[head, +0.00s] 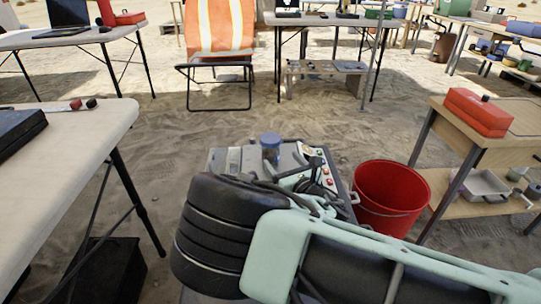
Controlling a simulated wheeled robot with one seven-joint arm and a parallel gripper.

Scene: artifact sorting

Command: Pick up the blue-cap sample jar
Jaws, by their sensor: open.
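My arm, with black rings and pale green covers, crosses the lower foreground and hides part of that grey surface. I cannot make out my gripper's fingers in this view. Nothing is seen holding the jar.
A red bucket (391,197) stands on the sand right of the grey surface. A wooden bench (475,129) bears a red box (478,111) at right. A pale table (85,130) is at left. An orange striped chair (220,42) stands behind, with open sand before it.

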